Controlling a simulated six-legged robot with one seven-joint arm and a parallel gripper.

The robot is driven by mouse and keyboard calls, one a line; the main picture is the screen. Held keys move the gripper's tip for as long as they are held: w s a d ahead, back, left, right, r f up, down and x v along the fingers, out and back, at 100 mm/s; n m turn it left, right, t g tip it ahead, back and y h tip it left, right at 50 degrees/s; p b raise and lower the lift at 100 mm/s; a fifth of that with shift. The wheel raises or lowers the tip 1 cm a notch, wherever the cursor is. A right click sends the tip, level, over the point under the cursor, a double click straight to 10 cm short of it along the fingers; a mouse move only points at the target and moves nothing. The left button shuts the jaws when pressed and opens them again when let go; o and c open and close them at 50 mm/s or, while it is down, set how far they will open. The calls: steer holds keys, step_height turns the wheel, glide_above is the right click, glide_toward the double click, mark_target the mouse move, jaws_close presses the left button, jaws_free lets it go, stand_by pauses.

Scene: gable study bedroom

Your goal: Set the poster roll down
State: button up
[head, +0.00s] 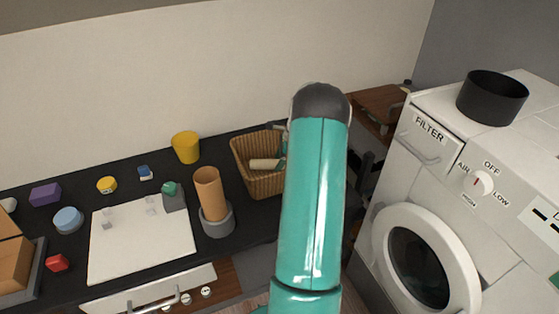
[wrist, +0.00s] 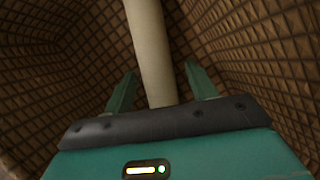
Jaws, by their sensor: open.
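A cream roll, which looks like the poster roll (head: 265,164), lies in the wicker basket (head: 241,160) on the dark worktop. In the wrist view the same roll (wrist: 149,40) runs away from me between my fingers, with woven basket walls (wrist: 60,75) on both sides. My gripper (wrist: 160,84) is open, one finger on each side of the roll with visible gaps. I cannot tell whether the roll rests on the basket floor. In the head view my teal arm covers the right part of the basket and hides most of my gripper.
Left of the basket a brown tube (head: 208,184) stands in a grey holder (head: 217,224), near a white board (head: 140,245). A yellow cup (head: 186,147) stands behind. A white washer-like machine (head: 450,200) with a black pot (head: 492,98) is on the right.

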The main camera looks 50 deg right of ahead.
steer(key=v, duration=1.2)
steer(key=w+a+r+n+h, duration=0.15)
steer(key=a+r+n, duration=0.3)
steer(key=a, duration=0.55)
steer(key=w+a+r+n, duration=0.2)
steer(key=a+r+n, duration=0.3)
steer(key=a, duration=0.5)
steer(key=w+a+r+n+h, duration=0.1)
steer(key=w+a+r+n, duration=0.1)
steer(key=a+r+n, duration=0.5)
steer(key=s+a+n+t, duration=0.1)
steer(key=s+a+n, duration=0.5)
steer(key=a, duration=0.6)
steer(key=s+a+n+t, duration=0.1)
steer(key=s+a+n, duration=0.5)
steer(key=s+a, duration=0.3)
steer(key=a, duration=0.4)
steer(key=shift+s, duration=0.25)
steer(key=shift+d+r, duration=0.15)
steer(key=shift+d, duration=0.05)
